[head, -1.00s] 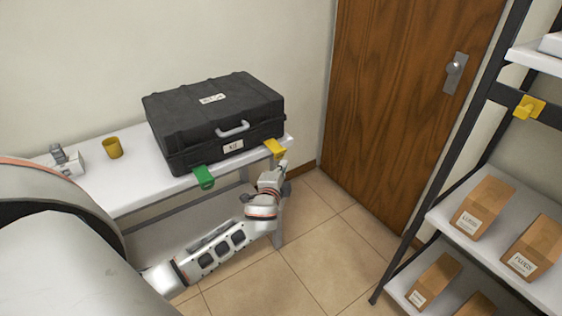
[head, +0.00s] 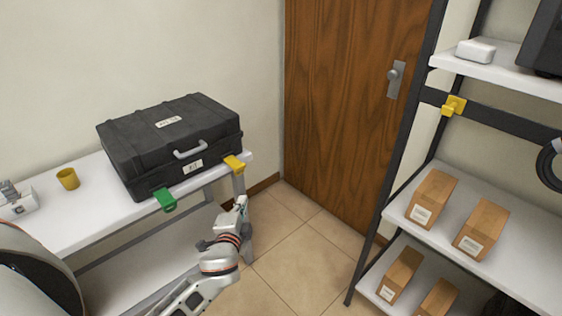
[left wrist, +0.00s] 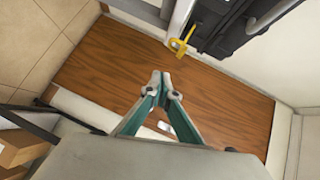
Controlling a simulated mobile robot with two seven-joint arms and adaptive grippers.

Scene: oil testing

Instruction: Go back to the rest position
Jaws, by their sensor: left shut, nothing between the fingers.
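My left gripper (left wrist: 160,84) is shut and empty in the left wrist view, its two teal fingers meeting at the tips. In the head view my left gripper (head: 240,205) is in front of the white table's right end, below the yellow clip (head: 234,164), and apart from the black case. My left arm comes in from the bottom. My right gripper is not in view.
A wooden door (head: 340,90) stands behind. A shelf rack (head: 490,195) with several boxes is at the right. The tiled floor (head: 300,255) between is clear.

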